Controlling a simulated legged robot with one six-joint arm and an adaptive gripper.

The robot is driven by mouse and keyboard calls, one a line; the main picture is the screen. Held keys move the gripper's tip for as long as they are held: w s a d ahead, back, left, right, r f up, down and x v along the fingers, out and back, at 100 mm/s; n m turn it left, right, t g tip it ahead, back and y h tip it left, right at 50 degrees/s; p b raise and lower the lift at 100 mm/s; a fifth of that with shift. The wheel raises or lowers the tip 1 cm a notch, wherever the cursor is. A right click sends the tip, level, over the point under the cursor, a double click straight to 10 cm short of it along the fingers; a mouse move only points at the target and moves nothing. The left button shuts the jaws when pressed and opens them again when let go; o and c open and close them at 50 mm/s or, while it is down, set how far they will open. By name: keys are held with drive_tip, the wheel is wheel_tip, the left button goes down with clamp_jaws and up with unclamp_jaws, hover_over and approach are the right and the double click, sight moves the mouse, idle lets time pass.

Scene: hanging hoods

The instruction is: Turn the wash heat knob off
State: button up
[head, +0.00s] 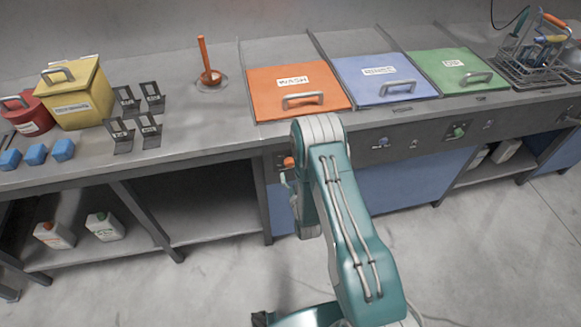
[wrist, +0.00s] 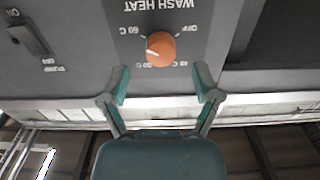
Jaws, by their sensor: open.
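The wash heat knob (wrist: 160,49) is round and orange with a white pointer mark, on a dark panel labelled WASH HEAT. In the wrist view the panel text is upside down, and the mark points left and slightly down, away from the OFF label at upper right. My gripper (wrist: 162,80) is open and empty. Its two fingers are spread on either side of the knob's line, with the tips just below it in the picture and apart from it. In the head view the knob (head: 289,162) shows left of my arm, which hides most of my gripper.
A dark switch (wrist: 29,38) sits left of the knob in the wrist view. The orange WASH lid (head: 297,92) is on the counter above. The floor in front is clear.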

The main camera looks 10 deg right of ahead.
sight(290, 166)
drive_tip(key=w, duration=0.2)
drive_tip(key=shift+w+a, duration=0.2)
drive_tip(key=shift+w, duration=0.1)
drive_tip(key=shift+w+d, duration=0.2)
drive_tip(key=shift+w, duration=0.3)
drive_tip(key=shift+c, duration=0.4)
clamp_jaws()
